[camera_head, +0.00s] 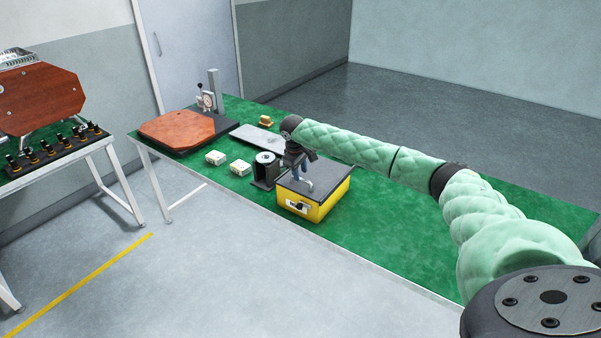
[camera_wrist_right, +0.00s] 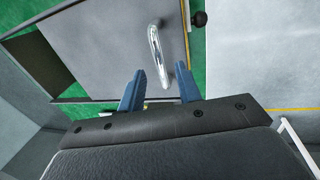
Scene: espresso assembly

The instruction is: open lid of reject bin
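The reject bin (camera_head: 318,209) is a yellow box with a flat dark grey lid (camera_head: 328,178), which lies closed on top. It stands near the front edge of the green table. A silver bar handle is on the lid (camera_wrist_right: 100,45), and this handle (camera_wrist_right: 158,55) shows in the right wrist view. My right gripper (camera_head: 304,181) is above the lid at the handle. In the right wrist view its two blue fingers (camera_wrist_right: 160,88) are apart, with the handle's near end between them and gaps on both sides. My left gripper is not in view.
A black cylindrical holder (camera_head: 264,170) stands close to the left of the bin. Two small whitish boxes (camera_head: 215,157) (camera_head: 240,168), a grey plate (camera_head: 258,138) and a reddish-brown panel (camera_head: 177,130) lie farther left. The green table (camera_head: 385,225) is clear right of the bin.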

